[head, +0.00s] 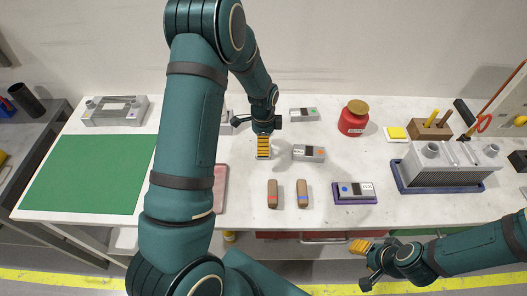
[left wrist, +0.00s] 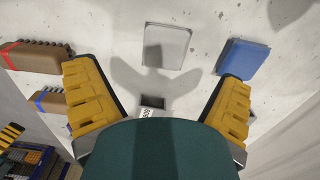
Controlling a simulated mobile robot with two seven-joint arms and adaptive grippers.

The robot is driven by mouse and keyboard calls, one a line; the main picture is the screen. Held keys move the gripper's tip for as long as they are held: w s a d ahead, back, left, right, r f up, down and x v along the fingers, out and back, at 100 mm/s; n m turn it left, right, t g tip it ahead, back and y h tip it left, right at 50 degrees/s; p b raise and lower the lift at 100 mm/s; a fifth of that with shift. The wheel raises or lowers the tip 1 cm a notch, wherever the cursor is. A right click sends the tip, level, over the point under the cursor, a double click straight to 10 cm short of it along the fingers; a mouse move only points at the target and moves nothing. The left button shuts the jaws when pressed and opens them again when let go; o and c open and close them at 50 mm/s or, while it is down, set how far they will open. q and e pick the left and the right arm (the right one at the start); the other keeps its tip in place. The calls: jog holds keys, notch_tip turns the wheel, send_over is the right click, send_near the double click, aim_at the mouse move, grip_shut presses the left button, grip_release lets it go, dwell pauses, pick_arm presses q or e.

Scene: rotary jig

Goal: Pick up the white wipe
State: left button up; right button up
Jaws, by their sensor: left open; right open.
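A thin pale square (left wrist: 168,46), which looks like the white wipe, lies flat on the white table in the left wrist view, with a shadow across its lower part. I cannot make it out in the head view, where my left arm covers much of that area. My left gripper (head: 263,154) points down over the middle of the table. In the left wrist view its fingers (left wrist: 160,75) are spread wide, with nothing held and the pale square beyond their tips. My right gripper (head: 358,247) is open and empty, in front of the table's front edge.
Two brown brushes (head: 272,194) (head: 302,194) and a grey labelled box (head: 308,152) lie near my left gripper. A blue block (left wrist: 239,57) is beside the pale square. A red jar (head: 353,118) stands behind, a finned block (head: 445,166) right. The green mat (head: 88,174) is bare.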

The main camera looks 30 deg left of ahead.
pick_arm(q)
jog(key=f, duration=0.6)
jog(key=shift+w+a+f, duration=0.2)
jog(key=shift+w, duration=0.1)
jog(key=c, duration=1.1)
